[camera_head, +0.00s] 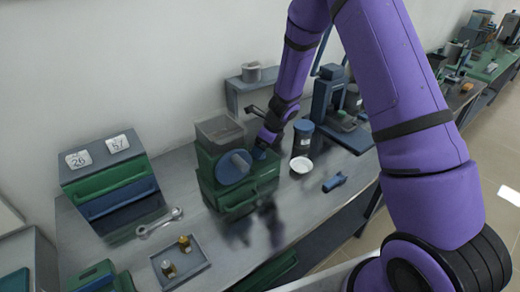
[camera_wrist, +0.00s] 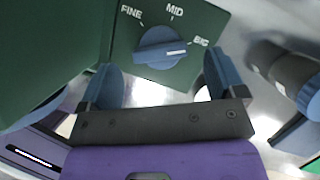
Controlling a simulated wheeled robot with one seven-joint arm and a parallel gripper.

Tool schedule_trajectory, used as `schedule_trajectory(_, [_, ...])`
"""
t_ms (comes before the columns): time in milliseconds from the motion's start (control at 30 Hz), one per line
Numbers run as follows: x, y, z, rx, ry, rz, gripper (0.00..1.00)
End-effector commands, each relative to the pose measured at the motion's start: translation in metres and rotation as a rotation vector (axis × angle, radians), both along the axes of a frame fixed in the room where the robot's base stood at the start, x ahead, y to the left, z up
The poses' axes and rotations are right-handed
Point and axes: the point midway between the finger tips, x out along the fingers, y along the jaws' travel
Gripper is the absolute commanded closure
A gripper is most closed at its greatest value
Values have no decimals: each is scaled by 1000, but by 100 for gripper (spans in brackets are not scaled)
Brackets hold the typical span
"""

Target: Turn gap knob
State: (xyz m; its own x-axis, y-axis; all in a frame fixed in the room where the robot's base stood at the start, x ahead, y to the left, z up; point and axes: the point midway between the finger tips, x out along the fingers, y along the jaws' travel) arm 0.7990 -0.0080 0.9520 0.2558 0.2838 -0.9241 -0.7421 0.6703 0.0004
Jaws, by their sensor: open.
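The gap knob (camera_wrist: 158,48) is a blue round dial with a raised grip bar on a green panel (camera_wrist: 125,50), in the wrist view. FINE, MID and BIG are printed around it; its white mark points right, close to BIG. My gripper (camera_wrist: 161,64) is open, one blue finger to each side of the knob's lower part, with nothing between the fingers that I can see held. In the head view my gripper (camera_head: 262,146) is at the right side of the green machine (camera_head: 207,163), which has a big blue disc on its front; the knob is hidden there.
A blue-lidded jar (camera_head: 302,138) and a white dish (camera_head: 301,164) stand right of the machine. A blue item (camera_head: 334,182) lies farther right. A wrench (camera_head: 160,222), a tray (camera_head: 178,268) with small brass pieces and a drawer box (camera_head: 108,175) are to the left.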

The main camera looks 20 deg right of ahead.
Motion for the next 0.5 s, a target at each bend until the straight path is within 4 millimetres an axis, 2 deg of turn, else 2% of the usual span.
schedule_trajectory(200, [6, 7, -20, 0, 0, 1, 11])
schedule_trajectory(500, [7, 8, -26, -1, -1, 2, 11])
